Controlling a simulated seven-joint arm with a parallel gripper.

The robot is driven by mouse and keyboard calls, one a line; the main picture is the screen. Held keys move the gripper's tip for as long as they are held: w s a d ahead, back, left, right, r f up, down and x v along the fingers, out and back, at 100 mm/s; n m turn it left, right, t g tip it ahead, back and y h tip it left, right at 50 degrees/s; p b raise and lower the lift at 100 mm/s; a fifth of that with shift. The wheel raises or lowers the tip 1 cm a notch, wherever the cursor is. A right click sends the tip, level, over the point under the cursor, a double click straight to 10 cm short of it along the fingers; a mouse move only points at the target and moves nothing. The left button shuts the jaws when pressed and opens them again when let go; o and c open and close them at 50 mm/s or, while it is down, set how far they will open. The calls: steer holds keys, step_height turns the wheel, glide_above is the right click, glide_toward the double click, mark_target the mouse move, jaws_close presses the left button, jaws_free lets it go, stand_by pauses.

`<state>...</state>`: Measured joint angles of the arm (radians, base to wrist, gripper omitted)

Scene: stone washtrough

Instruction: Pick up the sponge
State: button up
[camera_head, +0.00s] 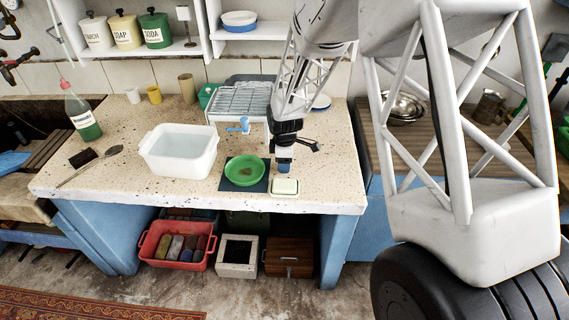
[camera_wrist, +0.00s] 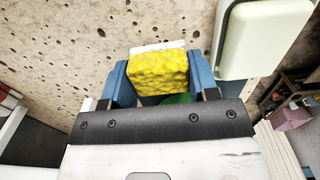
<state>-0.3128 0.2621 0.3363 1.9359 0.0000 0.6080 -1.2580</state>
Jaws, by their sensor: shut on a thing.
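The sponge (camera_wrist: 158,72) is yellow with a white layer, and shows in the wrist view between the two blue fingers of my gripper (camera_wrist: 160,84). The fingers are shut on its sides. In the head view my gripper (camera_head: 284,163) points down over the stone counter, just right of a green dish and behind the pale soap dish. I cannot make out the sponge in the head view. Whether it touches the counter is not clear.
The green dish (camera_head: 245,170) lies on a dark blue mat (camera_head: 228,185). The pale soap dish (camera_head: 284,187) is near the counter's front edge. A white basin (camera_head: 178,163) stands left, and a drying rack (camera_head: 240,101) behind.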

steer(key=shift+r, duration=0.45)
step_height(320, 180, up, 2)
steer(key=shift+s, duration=0.1)
steer(key=s+d, duration=0.2)
steer(key=s, duration=0.5)
steer(key=s+d+r, duration=0.1)
steer(key=s+d, duration=0.1)
steer(key=s, duration=0.6)
steer(key=shift+d, duration=0.4)
steer(key=shift+r, duration=0.1)
steer(key=o, duration=0.4)
steer(key=shift+c, duration=1.3)
steer(key=w+a+r, duration=0.2)
steer(key=w+a, duration=0.3)
steer(key=a, duration=0.3)
steer(key=w+a+r, duration=0.2)
steer(key=w+a, duration=0.4)
steer(key=a, duration=0.2)
steer(key=shift+w, duration=0.25)
steer(key=shift+a, duration=0.1)
